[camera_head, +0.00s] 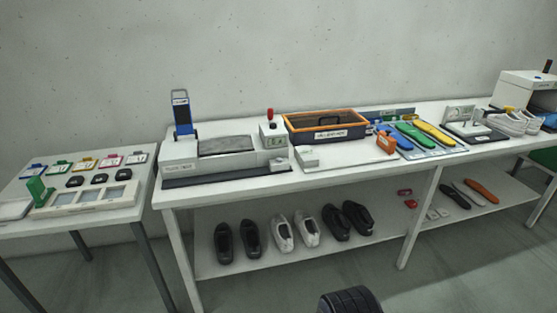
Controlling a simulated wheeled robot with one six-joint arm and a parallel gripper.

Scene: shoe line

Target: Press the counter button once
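A small white box with a grey-green display (274,141) and a red knob on a post (270,115) stands on the white table, at the right end of a long grey machine. It looks like a counter, but its digits are too small to read and I cannot tell which part is its button. My gripper is not in view. A dark ribbed rounded part shows at the bottom edge, right of centre; I cannot tell what it is.
The machine (180,168) has a blue upright at its left. An orange-rimmed bin (358,118), an orange block (386,142) and coloured insoles (412,133) lie to the right. Shoes (308,228) stand on the lower shelf. A side table (75,227) is at left. The floor in front is clear.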

